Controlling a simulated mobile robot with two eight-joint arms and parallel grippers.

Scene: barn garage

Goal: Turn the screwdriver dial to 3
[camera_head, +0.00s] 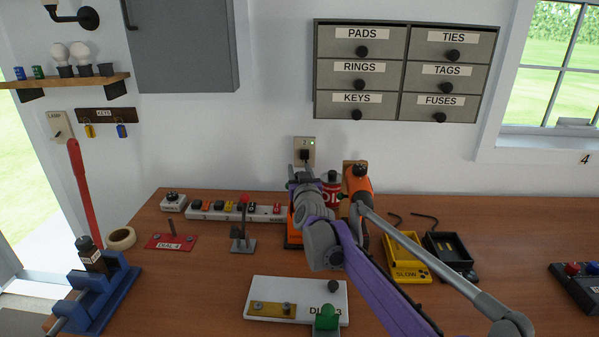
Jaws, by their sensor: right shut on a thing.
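An orange screwdriver (359,186) with a dark round dial (359,170) on top stands upright at the back middle of the bench, partly covered by my right arm. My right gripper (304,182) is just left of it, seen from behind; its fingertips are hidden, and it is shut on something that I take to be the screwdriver. More orange and black (292,241) shows left of my wrist; I cannot tell whether it is the same tool. The dial's number is too small to read. A white board (262,286) marked "DIAL 3" lies at the front. My left gripper is not in view.
A red can (331,190) stands behind my arm. A power strip (230,216), a red "DIAL 4" plate (160,242) and a blue vise (100,295) are left. A yellow "SLOW" charger (409,262) and a black one (450,262) are right. The bench's right is mostly clear.

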